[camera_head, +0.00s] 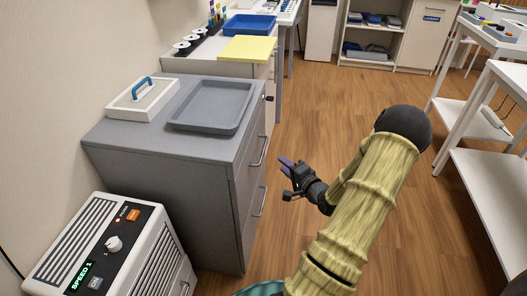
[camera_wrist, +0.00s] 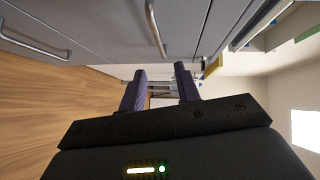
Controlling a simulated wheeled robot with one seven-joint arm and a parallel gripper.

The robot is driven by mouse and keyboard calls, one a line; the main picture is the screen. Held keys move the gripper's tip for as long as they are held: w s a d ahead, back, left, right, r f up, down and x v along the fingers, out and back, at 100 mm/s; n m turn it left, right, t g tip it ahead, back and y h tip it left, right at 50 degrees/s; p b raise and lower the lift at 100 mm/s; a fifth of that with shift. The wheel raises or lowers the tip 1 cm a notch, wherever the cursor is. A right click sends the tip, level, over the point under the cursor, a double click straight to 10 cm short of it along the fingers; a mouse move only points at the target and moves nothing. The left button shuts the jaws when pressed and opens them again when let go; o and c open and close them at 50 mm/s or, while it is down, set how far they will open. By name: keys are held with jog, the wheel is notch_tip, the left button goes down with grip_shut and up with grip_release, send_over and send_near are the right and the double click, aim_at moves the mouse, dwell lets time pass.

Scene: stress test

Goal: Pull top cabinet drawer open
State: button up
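The grey cabinet (camera_head: 222,190) stands left of centre, its drawer fronts facing right. The upper drawer handle (camera_head: 261,151), a silver bar, also shows in the wrist view (camera_wrist: 154,28) at the top, beyond the fingers. The lower handle (camera_head: 261,202) shows in the wrist view (camera_wrist: 35,42) at the upper left. Both drawers look closed. My gripper (camera_head: 286,167) is just right of the cabinet front, apart from the handles. Its purple fingers stand apart with nothing between them in the wrist view (camera_wrist: 160,85).
A grey tray (camera_head: 212,105) and a white box with a blue handle (camera_head: 143,97) lie on the cabinet top. A white unit with a dial (camera_head: 112,245) stands at the lower left. Wooden floor (camera_head: 335,105) is clear beyond my arm. White tables (camera_head: 487,175) stand at right.

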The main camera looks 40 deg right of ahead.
aim_at(264, 148)
jog(key=w+b, duration=0.1)
jog(key=w, duration=0.3)
jog(key=w+f+b, duration=0.1)
jog(key=w, duration=0.3)
jog(key=w+d+f+b, duration=0.1)
jog(key=w, duration=0.4)
jog(key=shift+w, duration=0.1)
jog(key=shift+d, duration=0.1)
grip_shut()
